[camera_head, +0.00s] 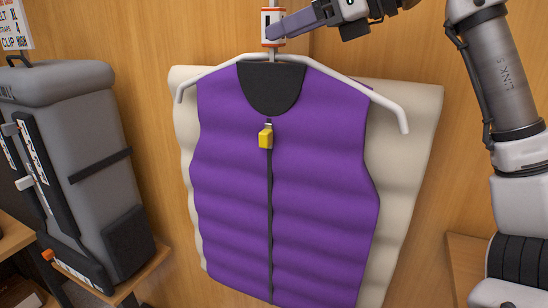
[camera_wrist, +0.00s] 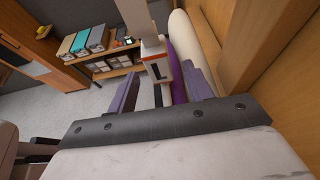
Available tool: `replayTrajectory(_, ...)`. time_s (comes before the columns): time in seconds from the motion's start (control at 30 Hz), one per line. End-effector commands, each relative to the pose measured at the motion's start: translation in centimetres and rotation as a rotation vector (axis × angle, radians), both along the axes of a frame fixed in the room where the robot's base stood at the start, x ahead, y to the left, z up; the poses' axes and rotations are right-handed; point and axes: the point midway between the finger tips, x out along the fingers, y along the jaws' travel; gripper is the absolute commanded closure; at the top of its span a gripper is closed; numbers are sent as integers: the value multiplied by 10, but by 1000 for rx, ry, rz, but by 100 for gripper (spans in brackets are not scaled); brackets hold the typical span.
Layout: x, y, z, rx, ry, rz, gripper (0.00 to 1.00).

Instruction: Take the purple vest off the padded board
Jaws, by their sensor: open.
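The purple vest (camera_head: 225,165) hangs on a pale hanger (camera_head: 388,106) in front of the cream padded board (camera_head: 408,150). The vest has a black collar patch and a dark zip with a yellow pull (camera_head: 265,138). A white and orange size tag (camera_head: 266,19) is on the hanger's stem, above the vest. My gripper (camera_head: 270,34) is at this tag, above the collar. In the wrist view my gripper (camera_wrist: 161,70) is open, with the tag (camera_wrist: 154,50) between or just beyond its fingers; contact cannot be told. A strip of purple vest (camera_wrist: 176,80) shows behind it.
A grey backpack (camera_head: 85,150) stands on a wooden shelf at the left. A wooden wall (camera_head: 150,40) is behind the board. A wooden ledge (camera_head: 465,265) is at lower right. The wrist view shows shelves (camera_wrist: 105,68) with goods and open grey floor (camera_wrist: 45,108).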

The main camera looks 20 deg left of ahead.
Motion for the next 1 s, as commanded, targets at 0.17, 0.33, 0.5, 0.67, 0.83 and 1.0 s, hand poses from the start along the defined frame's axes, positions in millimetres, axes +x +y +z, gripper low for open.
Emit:
replayTrajectory(0.17, 1, 25, -12, 0, 2, 5, 49)
replayTrajectory(0.33, 1, 31, -14, 1, 1, 3, 49)
replayTrajectory(0.5, 1, 31, -14, 1, 1, 3, 58)
replayTrajectory(0.67, 1, 31, -14, 1, 1, 3, 79)
replayTrajectory(0.83, 1, 31, -14, 1, 1, 3, 100)
replayTrajectory(1.0, 1, 31, -13, 3, 1, 3, 100)
